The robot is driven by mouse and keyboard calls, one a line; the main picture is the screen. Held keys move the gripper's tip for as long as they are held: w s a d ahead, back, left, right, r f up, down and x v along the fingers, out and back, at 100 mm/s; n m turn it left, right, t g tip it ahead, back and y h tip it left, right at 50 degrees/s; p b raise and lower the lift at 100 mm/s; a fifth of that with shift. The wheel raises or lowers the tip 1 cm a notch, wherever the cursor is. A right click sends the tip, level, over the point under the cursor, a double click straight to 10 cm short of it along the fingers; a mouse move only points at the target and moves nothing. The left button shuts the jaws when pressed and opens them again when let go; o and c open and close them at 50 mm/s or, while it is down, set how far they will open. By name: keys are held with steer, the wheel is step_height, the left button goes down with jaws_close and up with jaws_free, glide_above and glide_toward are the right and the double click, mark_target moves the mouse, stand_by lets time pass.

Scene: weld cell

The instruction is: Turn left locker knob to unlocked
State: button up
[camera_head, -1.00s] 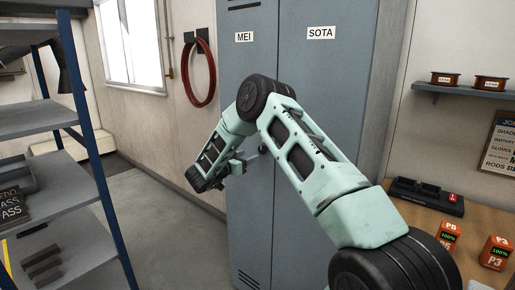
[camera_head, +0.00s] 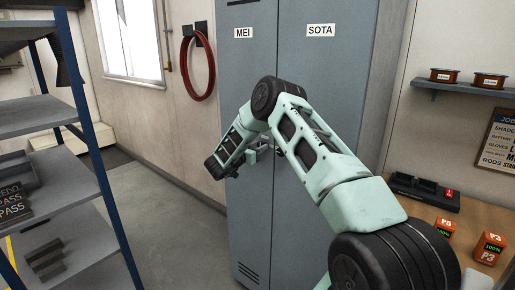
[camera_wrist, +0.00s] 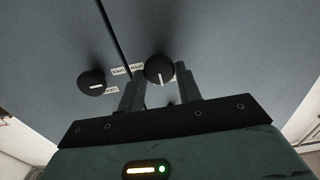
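The left locker door (camera_head: 246,85), labelled MEI, and the right locker door (camera_head: 325,90), labelled SOTA, are both shut in the head view. The wrist view shows two round black knobs near the seam, with inverted label text. One knob (camera_wrist: 159,69) lies between the fingertips of my gripper (camera_wrist: 157,80); its white mark is upright in the picture. The other knob (camera_wrist: 92,83) is left of the fingers, its mark sideways. My gripper is open, with a finger on either side of the nearer knob; contact is unclear. My arm mostly hides this area in the head view.
A blue-posted shelf rack (camera_head: 103,178) stands at the left. A red hose (camera_head: 187,68) hangs on the wall. A wooden bench (camera_head: 463,215) with a black charger (camera_head: 424,192) and orange battery boxes stands right of the locker. Floor between rack and locker is clear.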

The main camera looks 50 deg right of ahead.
steer(key=shift+f+m+b, duration=0.15)
steer(key=shift+m+b, duration=0.15)
steer(key=shift+b, duration=0.2)
steer(key=m+b, duration=0.5)
steer(key=b, duration=0.4)
steer(key=m+b, duration=0.6)
steer(key=b, duration=0.3)
steer(key=m+b, duration=0.6)
steer(key=b, duration=0.3)
steer(key=shift+s+f, duration=0.2)
steer(key=shift+f, duration=0.05)
steer(key=shift+r+m, duration=0.1)
steer(key=shift+m, duration=0.2)
steer(key=o, duration=0.9)
steer(key=shift+o, duration=0.2)
steer(key=shift+a, duration=0.1)
steer(key=s+a+b, duration=0.1)
steer(key=a, duration=1.6)
steer(key=shift+s, duration=0.2)
